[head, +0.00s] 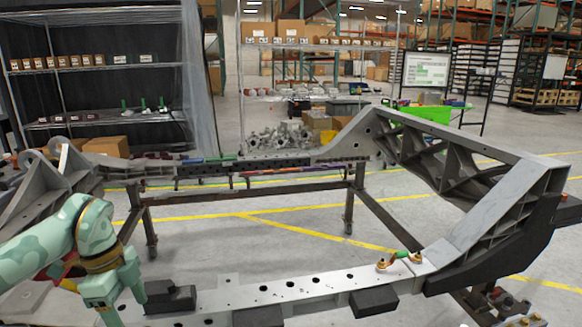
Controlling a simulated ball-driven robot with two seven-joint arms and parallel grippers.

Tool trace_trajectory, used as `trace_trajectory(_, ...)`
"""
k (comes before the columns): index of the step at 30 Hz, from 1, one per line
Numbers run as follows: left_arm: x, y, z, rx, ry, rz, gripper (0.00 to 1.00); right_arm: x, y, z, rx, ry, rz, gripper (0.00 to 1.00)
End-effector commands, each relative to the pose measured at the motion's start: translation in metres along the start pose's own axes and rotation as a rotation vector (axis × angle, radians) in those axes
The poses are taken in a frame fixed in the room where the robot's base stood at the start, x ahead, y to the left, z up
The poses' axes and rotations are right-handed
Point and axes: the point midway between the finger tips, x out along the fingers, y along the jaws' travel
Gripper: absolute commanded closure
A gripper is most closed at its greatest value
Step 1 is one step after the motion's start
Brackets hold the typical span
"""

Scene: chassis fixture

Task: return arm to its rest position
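My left arm, mint green with a dark band at the wrist, comes in from the left. Its gripper (120,303) points down at the lower left, beside a black block (170,298) at the near rail of the chassis frame (285,288). The fingertips are near the bottom of the picture, and their gap is not clear. I see nothing held in it. My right arm and gripper are not in view.
Brass-coloured fittings with a green part (398,260) sit on the near rail's right end. The grey frame rises at right. A green bin (425,113), cardboard box (107,146) and shelves (95,68) stand behind. Floor shows inside the frame.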

Motion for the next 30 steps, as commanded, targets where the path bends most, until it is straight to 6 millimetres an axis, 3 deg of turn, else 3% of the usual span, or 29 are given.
trace_trajectory(5, 0.029, 0.001, -0.030, 0.132, 0.171, 0.026, 0.33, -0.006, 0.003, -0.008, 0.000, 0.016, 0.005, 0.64)
trace_trajectory(12, 0.087, 0.007, -0.097, 0.301, 0.595, -0.037, 0.33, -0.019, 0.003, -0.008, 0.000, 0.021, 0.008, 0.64)
trace_trajectory(16, 0.126, 0.009, -0.131, 0.259, 0.883, -0.198, 0.33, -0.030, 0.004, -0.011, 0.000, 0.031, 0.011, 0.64)
trace_trajectory(18, 0.157, 0.009, -0.136, 0.133, 1.015, -0.349, 0.33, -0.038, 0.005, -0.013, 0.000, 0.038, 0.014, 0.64)
trace_trajectory(20, 0.197, 0.016, -0.124, -0.057, 1.056, -0.497, 0.33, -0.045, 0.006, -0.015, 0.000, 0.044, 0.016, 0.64)
trace_trajectory(21, 0.229, 0.026, -0.107, -0.202, 1.030, -0.583, 0.33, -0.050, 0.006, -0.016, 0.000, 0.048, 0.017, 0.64)
trace_trajectory(23, 0.271, 0.046, -0.080, -0.374, 0.950, -0.658, 0.33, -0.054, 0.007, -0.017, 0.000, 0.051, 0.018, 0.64)
trace_trajectory(26, 0.336, 0.099, -0.038, -0.601, 0.774, -0.689, 0.33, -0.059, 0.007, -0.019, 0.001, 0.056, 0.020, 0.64)
trace_trajectory(30, 0.407, 0.197, 0.008, -0.833, 0.513, -0.629, 0.33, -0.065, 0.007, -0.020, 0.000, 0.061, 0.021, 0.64)
